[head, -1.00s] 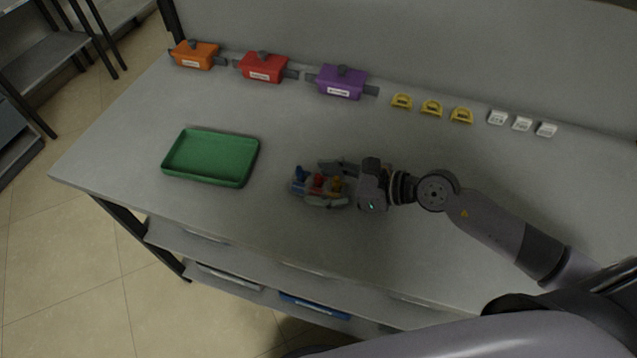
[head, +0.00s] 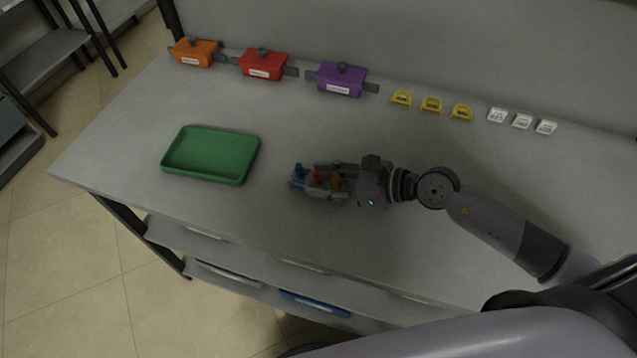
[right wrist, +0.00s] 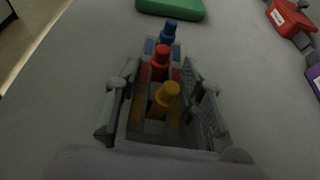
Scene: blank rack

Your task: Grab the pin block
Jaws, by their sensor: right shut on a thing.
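The pin block (head: 309,192) is a grey block with a blue, a red and a yellow peg in a row, each by a band of its own colour. It sits on the grey table, right of the green tray. My right gripper (head: 326,183) is shut on it, with one finger along each long side. The right wrist view shows the block (right wrist: 153,130) between the two fingers (right wrist: 164,105), blue peg farthest away and yellow nearest. I cannot tell whether the block is lifted off the table. My left gripper is not in view.
The green tray (head: 247,167) is empty, left of the block. Orange (head: 194,54), red (head: 262,67) and purple (head: 342,81) lidded boxes line the back edge. Yellow pieces (head: 431,105) and white labelled tags (head: 522,122) continue that row. The table's front edge is near.

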